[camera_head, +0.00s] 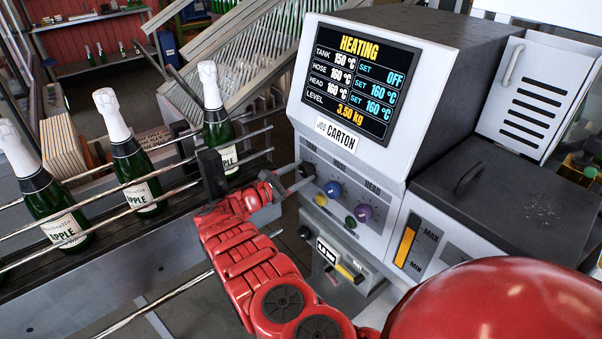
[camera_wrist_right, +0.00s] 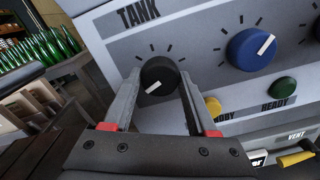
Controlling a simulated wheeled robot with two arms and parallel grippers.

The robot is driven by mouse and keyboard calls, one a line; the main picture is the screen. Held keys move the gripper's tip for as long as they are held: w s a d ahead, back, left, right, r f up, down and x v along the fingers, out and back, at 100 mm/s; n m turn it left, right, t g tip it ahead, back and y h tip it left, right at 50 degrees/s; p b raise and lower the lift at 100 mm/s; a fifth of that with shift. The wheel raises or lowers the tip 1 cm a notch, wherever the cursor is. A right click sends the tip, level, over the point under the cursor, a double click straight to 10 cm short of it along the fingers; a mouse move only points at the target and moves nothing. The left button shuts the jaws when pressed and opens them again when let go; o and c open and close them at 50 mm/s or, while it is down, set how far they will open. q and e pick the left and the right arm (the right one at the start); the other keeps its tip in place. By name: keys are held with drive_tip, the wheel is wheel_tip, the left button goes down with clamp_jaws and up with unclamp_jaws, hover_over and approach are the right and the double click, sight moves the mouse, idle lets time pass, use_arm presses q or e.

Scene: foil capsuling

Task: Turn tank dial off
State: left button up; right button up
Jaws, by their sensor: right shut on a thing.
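The black tank dial (camera_wrist_right: 158,74) sits under the TANK label on the grey panel, and its white pointer aims to the lower left. My right gripper (camera_wrist_right: 159,84) is shut on it, one finger on each side. In the head view my right gripper (camera_head: 298,178) reaches the panel's left end, where the tank dial (camera_head: 309,170) is partly covered. The display (camera_head: 360,80) reads HEATING, with tank 150 °C and set OFF; hose and head both show 160 °C, set 160 °C. My left gripper is not in view.
The blue hose dial (camera_head: 333,189) and purple head dial (camera_head: 364,213) are to the right. A yellow button (camera_wrist_right: 213,107) and green button (camera_wrist_right: 283,87) lie below them. White-capped bottles (camera_head: 133,160) stand on the railed conveyor (camera_head: 110,262) at left, close to my right arm.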

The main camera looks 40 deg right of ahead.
drive_tip(key=shift+f+n, duration=0.1)
drive_tip(key=shift+n, duration=0.7)
drive_tip(key=o, duration=1.1)
drive_tip(key=s+a+b, duration=0.1)
drive_tip(key=a+b, duration=0.2)
drive_tip(key=a, duration=1.4)
drive_tip(key=shift+s+a+b, duration=0.15)
drive_tip(key=shift+a+b, duration=0.05)
drive_tip(key=shift+b, duration=0.2)
